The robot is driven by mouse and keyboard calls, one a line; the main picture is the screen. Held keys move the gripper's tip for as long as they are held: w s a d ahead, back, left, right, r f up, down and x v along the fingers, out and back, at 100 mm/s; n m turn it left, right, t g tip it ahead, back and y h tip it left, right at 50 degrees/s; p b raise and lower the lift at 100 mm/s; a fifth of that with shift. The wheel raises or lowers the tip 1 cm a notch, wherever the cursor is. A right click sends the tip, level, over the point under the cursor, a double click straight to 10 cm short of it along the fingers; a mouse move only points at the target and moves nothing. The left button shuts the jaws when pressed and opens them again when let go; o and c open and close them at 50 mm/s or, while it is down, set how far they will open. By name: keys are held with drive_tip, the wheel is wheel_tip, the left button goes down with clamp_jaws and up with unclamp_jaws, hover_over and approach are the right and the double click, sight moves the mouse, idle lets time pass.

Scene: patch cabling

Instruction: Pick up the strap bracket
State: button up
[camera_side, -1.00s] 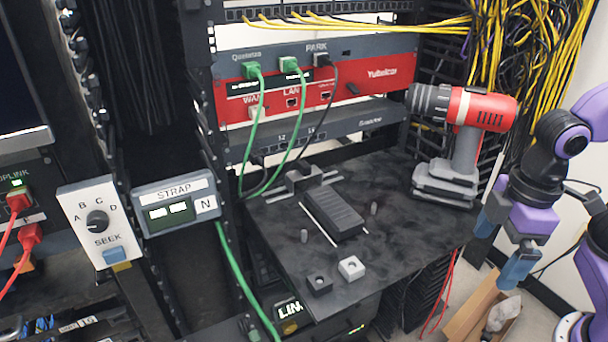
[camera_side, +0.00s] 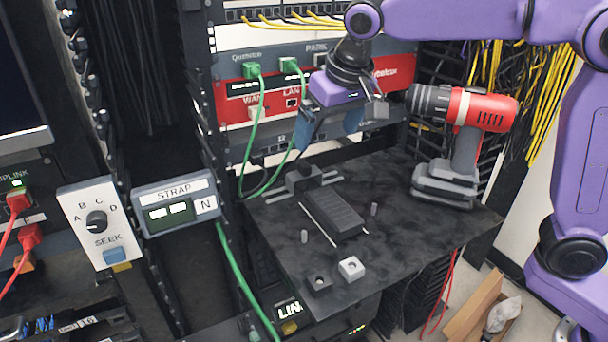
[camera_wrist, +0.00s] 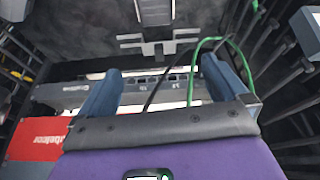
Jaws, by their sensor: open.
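The strap bracket, which I take to be the dark grey bridge-shaped piece (camera_side: 305,179), sits at the back left of the black shelf, behind a ribbed black block (camera_side: 338,214) with thin rods along its sides. In the wrist view the bracket (camera_wrist: 160,43) appears as a grey shape near the top, with the block (camera_wrist: 153,12) beyond it. My gripper (camera_side: 330,132) is open and empty, with its blue fingers pointing down. It hangs above the back of the shelf, in front of the red unit and apart from the bracket. The wrist view shows both fingers (camera_wrist: 160,72) spread.
A red drill (camera_side: 465,140) stands at the shelf's right. Green cables (camera_side: 252,140) hang left of my gripper. The red unit (camera_side: 395,78) is close behind.

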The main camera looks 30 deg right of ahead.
sight(306, 166)
drive_tip(key=shift+m, duration=0.6)
drive_tip(key=w+f, duration=0.2)
drive_tip(key=f, duration=0.1)
drive_tip(key=w+f, duration=0.2)
drive_tip(key=f, duration=0.1)
drive_tip(key=w+f, duration=0.3)
drive_tip(key=f, duration=0.1)
drive_tip(key=shift+a, duration=0.15)
drive_tip(key=shift+d+x, duration=0.15)
drive_tip(key=shift+x, duration=1.2)
drive_tip(key=shift+d+x, duration=0.15)
drive_tip(key=shift+x, duration=1.2)
drive_tip(key=shift+w, duration=0.15)
drive_tip(key=c, duration=1.1)
drive_tip(key=shift+r, duration=0.15)
